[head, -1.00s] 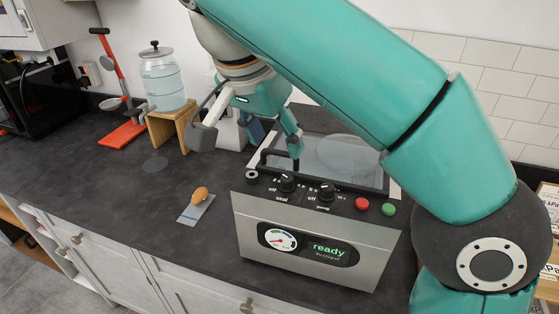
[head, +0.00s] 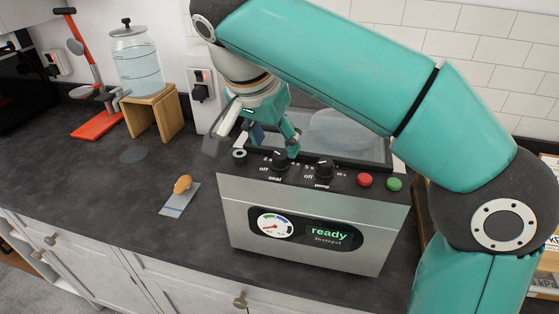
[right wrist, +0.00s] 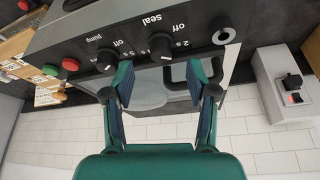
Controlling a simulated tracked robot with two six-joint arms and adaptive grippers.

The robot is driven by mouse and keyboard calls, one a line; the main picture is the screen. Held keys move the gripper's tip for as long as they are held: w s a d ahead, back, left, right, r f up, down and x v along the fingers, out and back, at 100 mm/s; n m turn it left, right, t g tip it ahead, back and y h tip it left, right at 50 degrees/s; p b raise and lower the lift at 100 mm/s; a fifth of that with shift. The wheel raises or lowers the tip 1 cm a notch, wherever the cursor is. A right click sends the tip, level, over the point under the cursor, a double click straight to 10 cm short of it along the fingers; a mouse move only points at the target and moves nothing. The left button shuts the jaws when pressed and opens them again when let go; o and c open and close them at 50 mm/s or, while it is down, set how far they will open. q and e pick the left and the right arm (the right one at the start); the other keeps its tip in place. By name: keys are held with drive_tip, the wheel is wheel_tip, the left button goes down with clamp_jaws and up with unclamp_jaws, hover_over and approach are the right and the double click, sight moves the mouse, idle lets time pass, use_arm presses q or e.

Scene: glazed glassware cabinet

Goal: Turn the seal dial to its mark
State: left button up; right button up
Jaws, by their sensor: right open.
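The seal dial (head: 279,160) is a black knob on the dark control strip of a steel machine (head: 225,215), left of the pump dial (head: 323,168). Its exact pointer setting is too small to read. My right gripper (head: 256,146) is open and empty, above and behind the strip, with one finger close behind the seal dial. In the right wrist view the seal dial (right wrist: 161,45) lies beyond and roughly between the parted fingertips (right wrist: 163,72). I cannot tell whether a finger touches it. My left gripper is not in view.
A red button (head: 365,180) and a green button (head: 394,184) sit right of the dials. The display (head: 328,235) reads "ready". A card with a brown, egg-shaped thing (head: 182,184) lies left of the machine. A water jar (head: 137,62) stands on a wooden stand behind.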

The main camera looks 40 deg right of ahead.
sight(279, 156)
drive_tip(key=x, duration=0.5)
drive_tip(key=shift+a, duration=0.1)
drive_tip(key=shift+w, duration=0.1)
drive_tip(key=shift+r, duration=0.1)
clamp_jaws()
